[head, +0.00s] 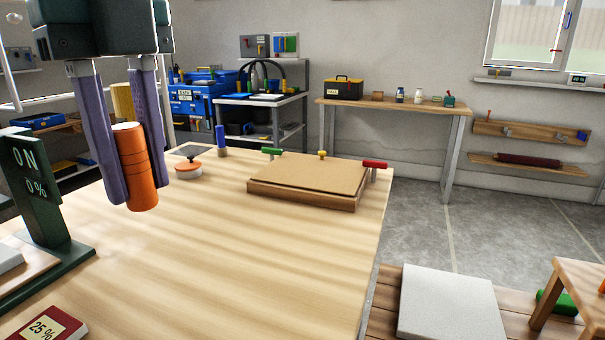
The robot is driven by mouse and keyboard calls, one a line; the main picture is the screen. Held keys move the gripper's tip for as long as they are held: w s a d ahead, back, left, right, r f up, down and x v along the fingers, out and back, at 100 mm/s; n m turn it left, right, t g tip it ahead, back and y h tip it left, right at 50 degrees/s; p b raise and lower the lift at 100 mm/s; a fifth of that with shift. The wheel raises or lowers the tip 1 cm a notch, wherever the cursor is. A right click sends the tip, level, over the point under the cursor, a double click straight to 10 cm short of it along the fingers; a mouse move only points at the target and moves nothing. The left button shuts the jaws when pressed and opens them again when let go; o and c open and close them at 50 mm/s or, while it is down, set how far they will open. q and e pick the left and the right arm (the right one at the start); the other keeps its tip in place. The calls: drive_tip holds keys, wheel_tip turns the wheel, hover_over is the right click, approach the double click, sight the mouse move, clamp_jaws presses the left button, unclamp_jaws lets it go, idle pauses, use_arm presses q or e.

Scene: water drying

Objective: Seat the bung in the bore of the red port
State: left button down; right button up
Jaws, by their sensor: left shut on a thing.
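My left gripper (137,190) points down at the left, above the table. Its two purple fingers are shut on an orange cylinder (132,150) with a dark line around it. The cylinder is upright or nearly so; I cannot tell for sure whether it is the bung. A shallow wooden box with a tan top (310,176) sits toward the table's far right. At its edges are a green piece (271,152), a yellow piece (322,154) and a red piece (375,164), perhaps the red port. No bore shows. My right gripper is not in view.
An orange-and-white round thing (188,170) and a blue upright peg (221,138) stand behind the held cylinder. The table's middle is clear.

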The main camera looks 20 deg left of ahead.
use_arm(q)
drive_tip(key=s+d+r+n+p, duration=0.1)
drive_tip(key=r+n+p, duration=0.6)
drive_tip(key=r+p, duration=1.2)
drive_tip(key=s+d+r+n+p, duration=0.2)
drive_tip(key=s+r+n+p, duration=0.2)
drive_tip(key=r+p, duration=1.5)
drive_tip(key=s+d+r+n+p, duration=0.1)
drive_tip(key=s+r+n+p, duration=0.1)
drive_tip(key=r+n+p, duration=0.8)
wheel_tip(320, 180, up, 9)
drive_tip(key=p, duration=0.9)
drive_tip(key=shift+s+d+n, duration=0.3)
drive_tip(key=shift+s+n, duration=0.1)
